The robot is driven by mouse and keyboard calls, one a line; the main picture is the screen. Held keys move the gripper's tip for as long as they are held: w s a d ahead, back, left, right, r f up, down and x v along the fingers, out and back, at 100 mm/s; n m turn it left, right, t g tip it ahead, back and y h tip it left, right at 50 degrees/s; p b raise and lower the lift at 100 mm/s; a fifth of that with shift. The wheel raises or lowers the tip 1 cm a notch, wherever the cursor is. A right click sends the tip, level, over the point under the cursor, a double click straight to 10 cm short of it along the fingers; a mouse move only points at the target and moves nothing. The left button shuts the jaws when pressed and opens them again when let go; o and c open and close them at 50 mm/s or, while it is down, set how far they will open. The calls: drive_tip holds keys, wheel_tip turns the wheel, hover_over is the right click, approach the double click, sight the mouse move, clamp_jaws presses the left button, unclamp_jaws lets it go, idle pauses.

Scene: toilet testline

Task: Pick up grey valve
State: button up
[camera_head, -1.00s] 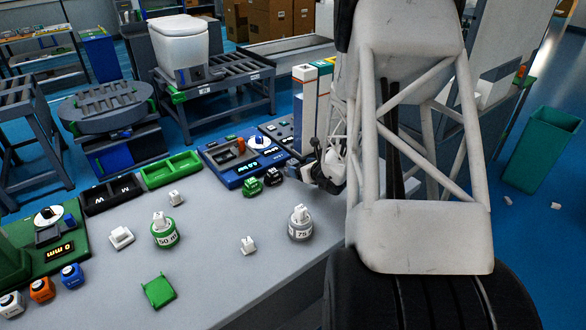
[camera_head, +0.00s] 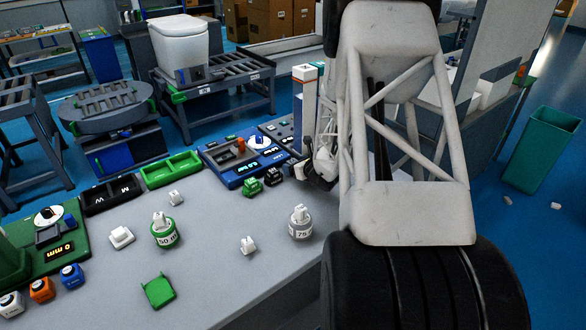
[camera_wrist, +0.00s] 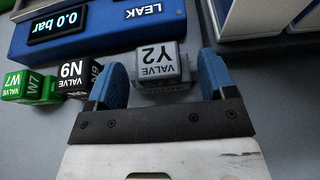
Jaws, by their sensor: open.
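The grey valve (camera_wrist: 158,68), a small block marked "VALVE Y2", lies on the table in the wrist view. My gripper (camera_wrist: 162,63) is open, with one blue finger on each side of the valve. A visible gap separates the valve from the left finger; the right finger is very close, and I cannot tell if it touches.
A black valve marked N9 (camera_wrist: 78,78) and a green valve marked W7 (camera_wrist: 30,86) sit left of my gripper. The blue leak tester (camera_wrist: 110,32) stands just beyond. Caps and cartridges, such as the 75 one (camera_head: 300,224), stand on the grey table (camera_head: 215,275).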

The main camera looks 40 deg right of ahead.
sight(293, 161)
drive_tip(key=shift+x, duration=0.95)
drive_tip(key=c, duration=0.8)
drive_tip(key=shift+o, duration=0.2)
drive_tip(key=shift+r, duration=0.1)
drive_tip(key=shift+r, duration=4.9)
